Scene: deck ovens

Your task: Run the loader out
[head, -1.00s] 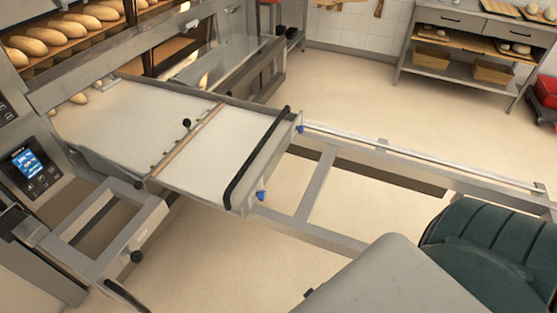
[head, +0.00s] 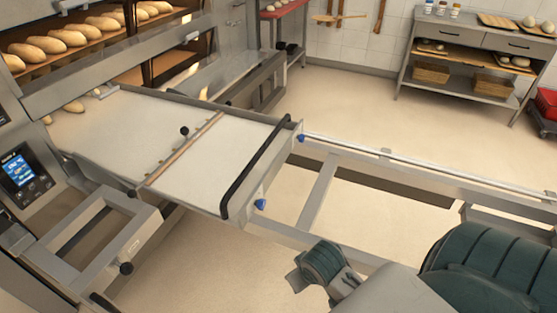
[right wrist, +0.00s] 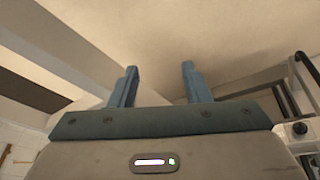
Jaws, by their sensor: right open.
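The loader (head: 205,178) is a flat, pale belt bed in a steel frame, reaching out of the oven mouth at the left of the head view. A black handle bar (head: 256,165) runs across its near end, with blue knobs (head: 260,204) at the corners. Pale loaves (head: 73,106) show at its oven end; the rest of the bed looks bare. My right gripper (right wrist: 160,68) is open and empty in the right wrist view, with blue fingers apart. Its fingers are not clearly visible in the head view, away from the handle bar. My left gripper is out of view.
Steel rails (head: 420,170) extend right from the loader over open floor. A steel side frame (head: 90,235) with black knobs juts out below the oven's control panel (head: 22,172). Loaves (head: 45,45) fill the deck above. A work table (head: 480,50) stands at the back right.

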